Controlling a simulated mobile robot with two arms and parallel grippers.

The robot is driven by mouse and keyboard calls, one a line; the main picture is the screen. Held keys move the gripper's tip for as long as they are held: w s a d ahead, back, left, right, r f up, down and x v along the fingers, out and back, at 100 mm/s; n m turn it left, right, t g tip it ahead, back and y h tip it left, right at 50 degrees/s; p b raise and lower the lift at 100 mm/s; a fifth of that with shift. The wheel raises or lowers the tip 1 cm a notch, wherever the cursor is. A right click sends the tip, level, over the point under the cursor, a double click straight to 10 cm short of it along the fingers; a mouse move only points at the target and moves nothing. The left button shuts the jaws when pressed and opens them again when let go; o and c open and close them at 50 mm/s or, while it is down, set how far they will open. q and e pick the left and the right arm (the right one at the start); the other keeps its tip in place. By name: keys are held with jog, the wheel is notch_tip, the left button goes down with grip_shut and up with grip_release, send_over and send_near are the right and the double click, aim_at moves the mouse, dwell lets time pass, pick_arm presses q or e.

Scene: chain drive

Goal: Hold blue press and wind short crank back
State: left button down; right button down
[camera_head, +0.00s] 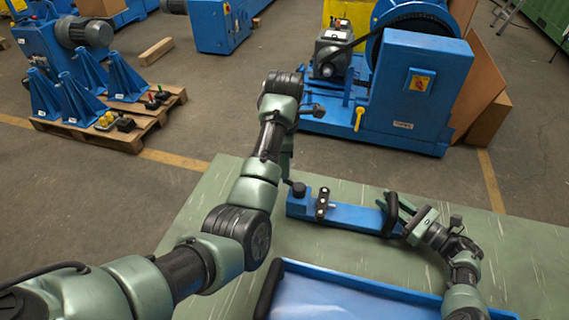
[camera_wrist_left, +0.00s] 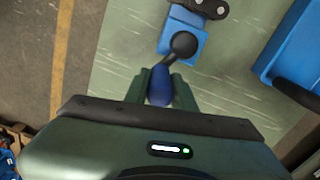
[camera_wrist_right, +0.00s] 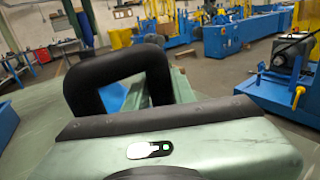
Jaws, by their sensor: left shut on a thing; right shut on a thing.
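The blue press (camera_head: 348,213) is a long, low blue body on the green table. My left gripper (camera_head: 288,172) points down at its left end, by a round black knob (camera_head: 298,189). In the left wrist view, my left gripper (camera_wrist_left: 160,88) is shut on the dark blue grip of the short crank (camera_wrist_left: 160,84), whose black ball end (camera_wrist_left: 184,45) lies over the press's blue end. My right gripper (camera_head: 402,213) is shut on the black handle (camera_head: 390,218) at the press's right end. The handle shows as a black loop (camera_wrist_right: 92,68) in the right wrist view; it partly hides the fingers.
A blue-rimmed tray (camera_head: 360,287) lies at the front of the green table (camera_head: 190,240). A black clamp piece (camera_head: 322,203) sits on the press. Beyond the table are a large blue machine (camera_head: 420,95) and a pallet (camera_head: 130,135) with blue stands. Table around the press is mostly clear.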

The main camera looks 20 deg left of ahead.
pick_arm(q)
jog(key=c, duration=1.2)
grip_release()
jog(key=shift+a+r, duration=0.15)
jog(key=shift+o, duration=0.2)
